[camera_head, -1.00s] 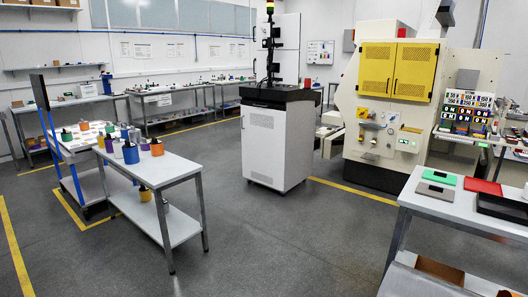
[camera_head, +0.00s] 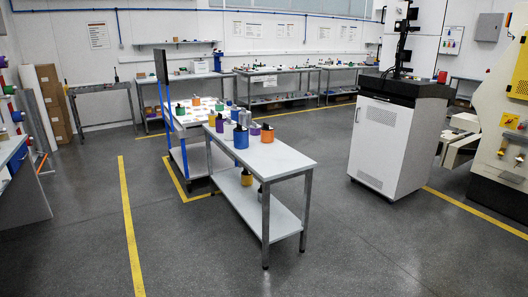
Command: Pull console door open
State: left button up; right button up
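The console (camera_head: 398,142) is a white cabinet with a black top, standing on the floor right of centre. A dark mast with mounted units rises from its top. Its front door (camera_head: 377,145) looks shut, with vent panels at top and bottom. A small upright handle (camera_head: 357,115) shows near the door's upper left edge. Neither of my grippers is in view.
A grey workbench (camera_head: 285,158) with coloured containers stands left of the console, with open floor between them. A cream and yellow machine (camera_head: 490,140) is cut off at the right edge. Yellow floor lines (camera_head: 128,215) mark the floor. Tables line the back wall.

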aim_at(381, 130)
jog(key=i+j+z, duration=0.15)
jog(key=i, duration=0.35)
jog(key=i+j+z, duration=0.15)
jog(key=i, duration=0.3)
jog(key=i+l+z, duration=0.2)
jog(key=i+z, duration=1.2)
jog(key=k+j, duration=0.05)
jog(key=k, duration=0.05)
